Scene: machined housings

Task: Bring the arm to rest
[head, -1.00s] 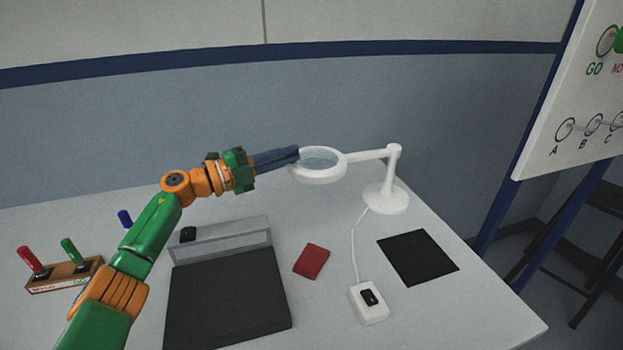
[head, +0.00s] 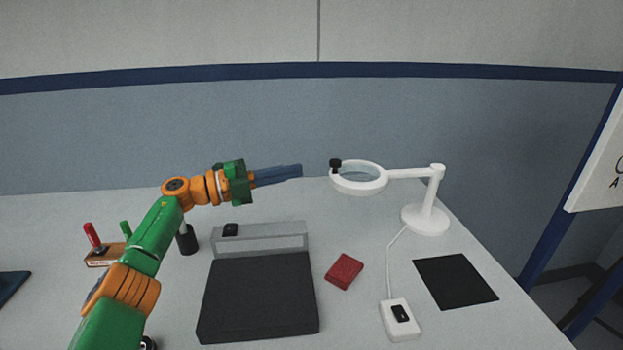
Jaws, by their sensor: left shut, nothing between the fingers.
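My left arm comes in from the lower left, green and orange. Its left gripper (head: 299,170) has dark blue fingers that are shut with nothing between them. The gripper points right, above the back of the table, a short gap left of the magnifier lamp's ring (head: 372,189). My right gripper is not in the picture.
On the white table (head: 365,325) are a black pad with a grey raised back (head: 258,300), a red block (head: 344,271), a white switch box (head: 399,320) and a black mat (head: 455,281). Red and green levers (head: 92,235) stand at the left, partly behind my arm.

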